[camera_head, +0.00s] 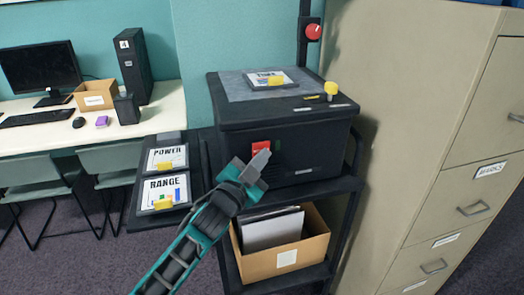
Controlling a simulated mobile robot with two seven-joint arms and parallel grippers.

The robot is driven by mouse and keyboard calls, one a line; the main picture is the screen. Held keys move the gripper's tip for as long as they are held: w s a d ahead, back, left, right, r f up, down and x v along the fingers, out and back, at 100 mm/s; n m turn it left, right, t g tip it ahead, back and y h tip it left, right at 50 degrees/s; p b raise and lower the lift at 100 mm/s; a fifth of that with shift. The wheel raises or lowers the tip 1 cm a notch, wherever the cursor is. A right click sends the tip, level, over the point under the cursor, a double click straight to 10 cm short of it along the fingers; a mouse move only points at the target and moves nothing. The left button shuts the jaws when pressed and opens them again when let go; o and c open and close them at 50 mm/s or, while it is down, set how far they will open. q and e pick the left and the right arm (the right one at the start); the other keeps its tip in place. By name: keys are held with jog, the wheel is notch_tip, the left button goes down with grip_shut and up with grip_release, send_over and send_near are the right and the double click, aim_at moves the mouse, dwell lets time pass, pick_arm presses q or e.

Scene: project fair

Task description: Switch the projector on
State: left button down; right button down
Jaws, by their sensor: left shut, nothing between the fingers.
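The projector (285,125) is a black box with a grey glass top, on a dark cart. A red switch (262,147) sits on its front face. My left gripper (262,158) is shut and empty, with its fingertips over the lower part of the switch in this view. I cannot tell whether the fingertips touch it, and they hide part of it. A small dark green patch shows just right of the switch. My right gripper is not in view.
A box of papers (291,262) stands on the cart's lower shelf. A side shelf left of the projector holds cards marked POWER (166,159) and RANGE (165,190). A tall beige filing cabinet (415,120) stands close on the right. A computer desk (160,109) is at the left.

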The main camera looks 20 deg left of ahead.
pick_arm(q)
jog(key=shift+w+a, duration=0.1)
jog(key=shift+w, duration=0.1)
dwell(0.4)
jog(key=shift+s, duration=0.1)
jog(key=shift+s+d, duration=0.35)
jog(key=shift+s, duration=0.1)
jog(key=shift+s+p, duration=0.1)
jog(key=shift+p, duration=0.2)
jog(key=s+d, duration=0.1)
jog(key=s, duration=0.1)
jog(key=s+d+p, duration=0.1)
jog(key=s+d, duration=0.1)
jog(key=shift+s+d+p, duration=0.2)
jog(key=shift+s+p, duration=0.1)
jog(key=shift+s, duration=0.1)
